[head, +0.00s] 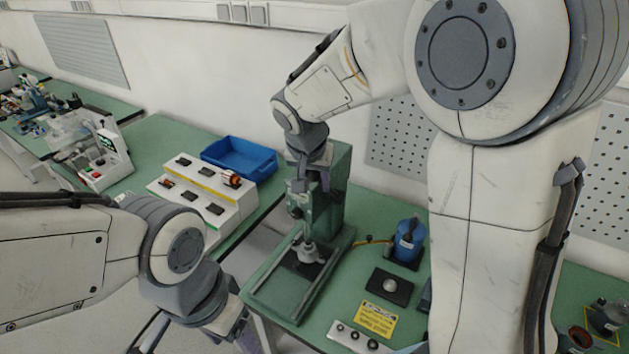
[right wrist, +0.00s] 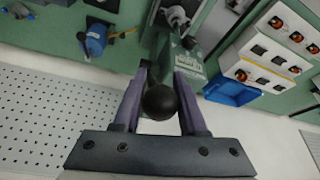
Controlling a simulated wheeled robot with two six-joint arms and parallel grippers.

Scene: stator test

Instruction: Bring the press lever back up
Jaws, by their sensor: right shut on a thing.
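The green press (head: 338,190) stands on the right-hand bench, with its ram over a pale round part (head: 309,254) on the press base. In the right wrist view the press (right wrist: 190,68) lies beyond my fingers. My right gripper (right wrist: 160,95) is shut on the black ball knob of the press lever (right wrist: 160,103), which sits between its two fingers. In the head view my right gripper (head: 302,184) is at the upper part of the press, and the knob is hidden there. My left gripper (head: 200,345) is at the bottom edge, fingers spread, tips cut off, away from the press.
A blue bottle-like unit (head: 408,241), a dark pad (head: 390,287) and a yellow label (head: 377,318) are right of the press. A white stepped rack (head: 222,205) and a blue bin (head: 240,160) stand on the left bench. A perforated panel (head: 397,140) is behind.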

